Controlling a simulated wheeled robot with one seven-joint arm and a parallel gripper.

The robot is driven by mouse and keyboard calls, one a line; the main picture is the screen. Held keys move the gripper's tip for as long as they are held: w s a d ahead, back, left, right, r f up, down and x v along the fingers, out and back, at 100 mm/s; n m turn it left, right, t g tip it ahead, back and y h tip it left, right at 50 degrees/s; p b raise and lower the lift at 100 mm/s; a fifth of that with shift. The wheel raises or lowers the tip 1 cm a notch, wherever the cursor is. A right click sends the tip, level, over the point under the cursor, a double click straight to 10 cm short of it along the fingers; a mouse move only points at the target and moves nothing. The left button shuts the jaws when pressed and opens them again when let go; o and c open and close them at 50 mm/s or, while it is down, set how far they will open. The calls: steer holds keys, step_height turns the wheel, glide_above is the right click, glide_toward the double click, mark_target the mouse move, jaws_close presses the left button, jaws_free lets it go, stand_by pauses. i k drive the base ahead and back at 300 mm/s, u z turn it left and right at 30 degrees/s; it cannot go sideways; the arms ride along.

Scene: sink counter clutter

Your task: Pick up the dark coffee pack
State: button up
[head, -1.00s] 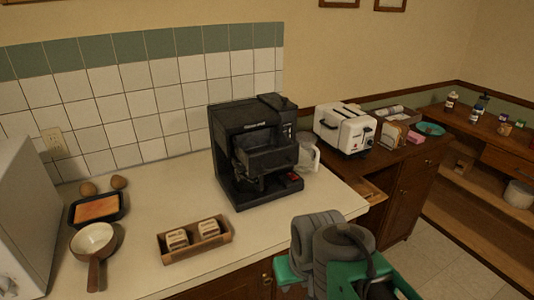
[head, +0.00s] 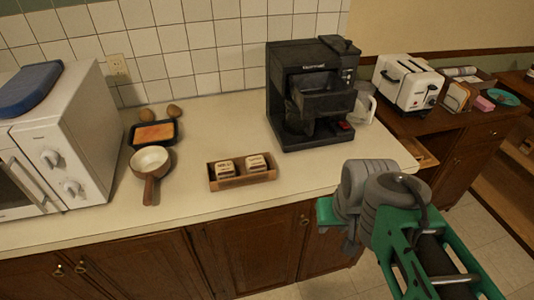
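Two small packs, a left one (head: 225,169) and a right one (head: 257,163), stand side by side in a shallow brown wooden tray (head: 242,183) on the counter. Both show pale label faces; I cannot tell which is the dark coffee pack. My grey and green arm is at the lower right, in front of the counter edge, apart from the tray. My gripper's fingers do not show.
A brown-handled pan (head: 150,161), a dark baking dish (head: 154,133) and a microwave (head: 60,145) are left. Counter (head: 215,118) behind the tray is clear.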

mark_target(256, 164)
steer(key=k, duration=1)
steer(key=u, duration=1.4)
steer(key=i, duration=1.1)
steer(key=u, duration=0.1)
